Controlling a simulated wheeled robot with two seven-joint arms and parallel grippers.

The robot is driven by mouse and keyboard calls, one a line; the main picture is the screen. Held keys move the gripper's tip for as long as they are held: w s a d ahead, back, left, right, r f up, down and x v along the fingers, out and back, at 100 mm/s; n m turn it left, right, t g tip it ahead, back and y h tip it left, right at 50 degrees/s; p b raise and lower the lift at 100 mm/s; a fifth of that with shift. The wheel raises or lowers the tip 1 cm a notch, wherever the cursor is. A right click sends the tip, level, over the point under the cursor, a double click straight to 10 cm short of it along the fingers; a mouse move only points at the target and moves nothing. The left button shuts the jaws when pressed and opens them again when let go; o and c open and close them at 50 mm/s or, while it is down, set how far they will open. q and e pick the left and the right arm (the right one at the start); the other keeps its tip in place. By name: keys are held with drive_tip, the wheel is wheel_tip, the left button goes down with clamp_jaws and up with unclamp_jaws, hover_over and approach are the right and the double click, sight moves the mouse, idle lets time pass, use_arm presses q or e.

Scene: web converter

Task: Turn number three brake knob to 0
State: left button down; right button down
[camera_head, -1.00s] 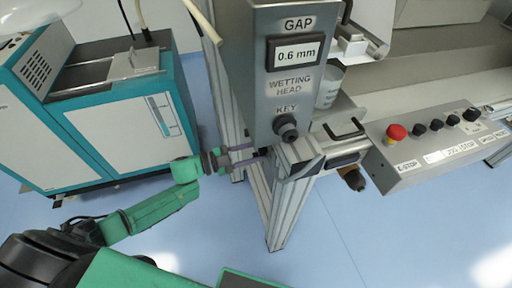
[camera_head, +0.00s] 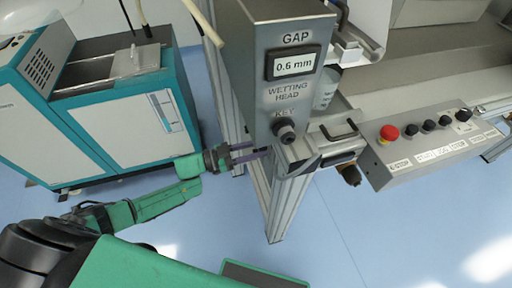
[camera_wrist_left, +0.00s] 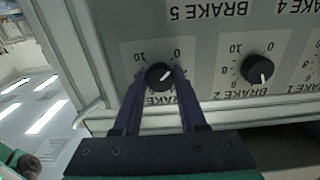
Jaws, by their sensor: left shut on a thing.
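The number three brake knob (camera_wrist_left: 159,76) is black and round, in the lower row of an upside-down grey panel in the left wrist view. Its label is partly hidden by my fingers. Its white mark slants up and right, toward the 0 side of its scale. My left gripper (camera_wrist_left: 160,82) is shut on this knob, one purple finger on each side. In the head view my left gripper (camera_head: 260,150) reaches the far side of the grey metal box (camera_head: 290,85), and the knob is hidden there.
The brake 2 knob (camera_wrist_left: 258,69) sits to the right in the wrist view. In the head view a teal cabinet (camera_head: 100,130) stands left, and a control box with a red stop button (camera_head: 388,133) stands right. Aluminium frame legs (camera_head: 285,205) stand close to my gripper.

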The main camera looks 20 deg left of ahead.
idle(0.5)
use_arm(q)
drive_tip(key=shift+c, duration=2.3)
unclamp_jaws()
drive_tip(key=v, duration=1.4)
drive_tip(key=shift+s+a+b, duration=0.2)
drive_tip(key=shift+a+b, duration=0.1)
drive_tip(key=shift+b, duration=0.05)
